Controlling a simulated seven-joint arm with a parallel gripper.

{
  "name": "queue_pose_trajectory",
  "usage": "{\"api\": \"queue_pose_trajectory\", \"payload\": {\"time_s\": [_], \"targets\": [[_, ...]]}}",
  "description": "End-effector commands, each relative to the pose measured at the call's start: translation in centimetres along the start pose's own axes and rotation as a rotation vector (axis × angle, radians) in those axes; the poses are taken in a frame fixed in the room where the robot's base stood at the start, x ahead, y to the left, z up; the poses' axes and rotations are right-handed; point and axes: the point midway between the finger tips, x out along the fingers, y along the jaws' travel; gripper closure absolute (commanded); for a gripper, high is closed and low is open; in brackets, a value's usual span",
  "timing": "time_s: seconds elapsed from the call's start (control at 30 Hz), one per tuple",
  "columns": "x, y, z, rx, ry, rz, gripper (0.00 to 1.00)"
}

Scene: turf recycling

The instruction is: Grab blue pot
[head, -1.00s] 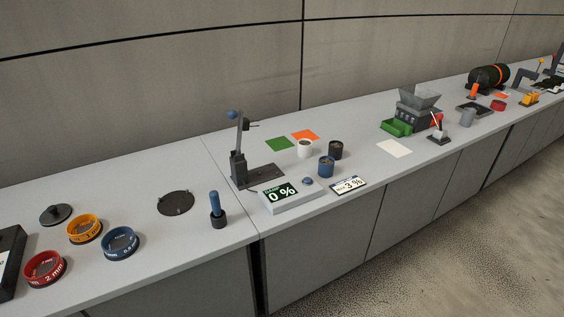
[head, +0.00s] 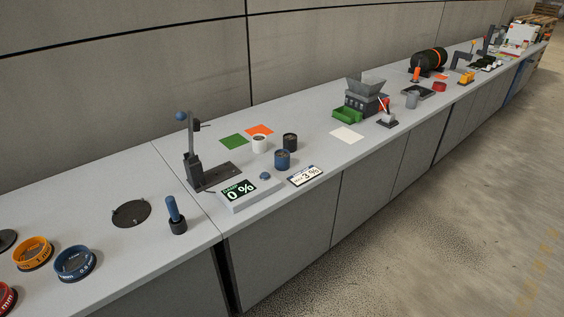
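The blue pot (head: 282,160) stands upright on the grey worktop in the head view, near the middle of the picture. It is a small round container with a dark top. A dark pot (head: 290,142) stands just behind it to the right, and a white pot (head: 260,145) behind it to the left. My gripper is not in view.
A moisture display (head: 240,192) reading 0 % and a 3 % card (head: 305,175) lie in front of the pots. A lever device (head: 195,160) stands left. Green (head: 233,141) and orange (head: 258,130) squares lie behind.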

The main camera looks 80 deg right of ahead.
Motion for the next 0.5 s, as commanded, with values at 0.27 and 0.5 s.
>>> {"api": "queue_pose_trajectory", "payload": {"time_s": [0.27,0.5], "targets": [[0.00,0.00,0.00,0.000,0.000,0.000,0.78],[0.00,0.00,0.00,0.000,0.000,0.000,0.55]]}}
